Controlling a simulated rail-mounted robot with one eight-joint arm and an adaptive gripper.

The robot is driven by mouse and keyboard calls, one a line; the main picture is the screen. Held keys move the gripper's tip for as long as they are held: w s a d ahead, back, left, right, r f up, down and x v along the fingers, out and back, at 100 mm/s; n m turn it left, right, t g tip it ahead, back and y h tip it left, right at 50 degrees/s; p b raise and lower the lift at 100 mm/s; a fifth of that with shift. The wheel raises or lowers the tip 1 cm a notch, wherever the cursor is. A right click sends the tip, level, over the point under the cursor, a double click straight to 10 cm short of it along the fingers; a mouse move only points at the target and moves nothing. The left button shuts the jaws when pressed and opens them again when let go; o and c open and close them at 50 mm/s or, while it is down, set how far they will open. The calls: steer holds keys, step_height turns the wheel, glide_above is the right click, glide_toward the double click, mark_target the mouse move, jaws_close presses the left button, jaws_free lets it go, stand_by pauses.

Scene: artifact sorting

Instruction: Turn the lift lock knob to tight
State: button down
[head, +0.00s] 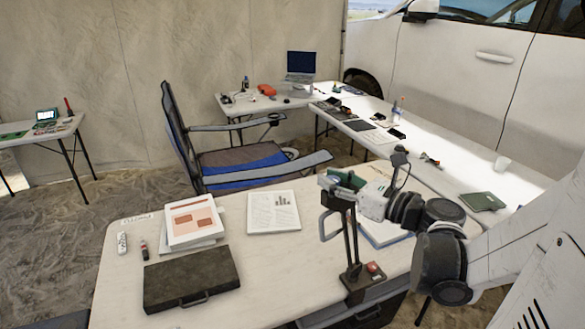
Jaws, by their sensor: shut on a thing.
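A black stand (351,250) rises from the near edge of the front table, with a red button or knob (373,267) on its base. My gripper (337,196) is at the upper part of this stand, reaching in from the right. It is shut on a part at the stand's top. The gripper and the head of the stand overlap, so the held part is mostly hidden. I cannot make out the lift lock knob clearly or read its setting.
The front table (265,290) holds a dark case (190,278), papers (273,212), a stack with an orange-printed sheet (192,220) and a marker (144,250). A blue folding chair (240,160) stands behind it. A long table (450,160) with small items runs along the white vehicle.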

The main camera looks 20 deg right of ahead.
steer(key=shift+m+h, duration=0.3)
steer(key=shift+h, duration=0.2)
steer(key=m+h, duration=0.1)
steer(key=h, duration=0.1)
steer(key=m+t+h, duration=0.1)
steer(key=m+h, duration=0.1)
steer(key=shift+a+t+h, duration=0.1)
steer(key=shift+t+h, duration=0.2)
steer(key=shift+h, duration=0.1)
steer(key=m+h, duration=0.2)
steer(key=h, duration=0.1)
steer(key=m+g+h, duration=0.1)
steer(key=m+h, duration=0.2)
steer(key=h, duration=0.1)
steer(key=m+g+h+b, duration=0.1)
steer(key=m+g+h, duration=0.1)
steer(key=h, duration=0.1)
steer(key=m+g+h+b, duration=0.1)
steer(key=m+h, duration=0.1)
steer(key=h, duration=0.1)
steer(key=shift+w+f+m+g+h, duration=0.1)
steer(key=shift+m+g+h, duration=0.3)
steer(key=shift+d+m+g+h+b, duration=0.15)
steer(key=shift+m+g+h+b, duration=0.65)
steer(key=shift+m+g+h, duration=0.45)
steer(key=shift+d+m+g+h+b, duration=0.15)
steer(key=shift+m+g+h+b, duration=0.7)
steer(key=shift+g, duration=0.7)
steer(key=shift+m+g, duration=0.3)
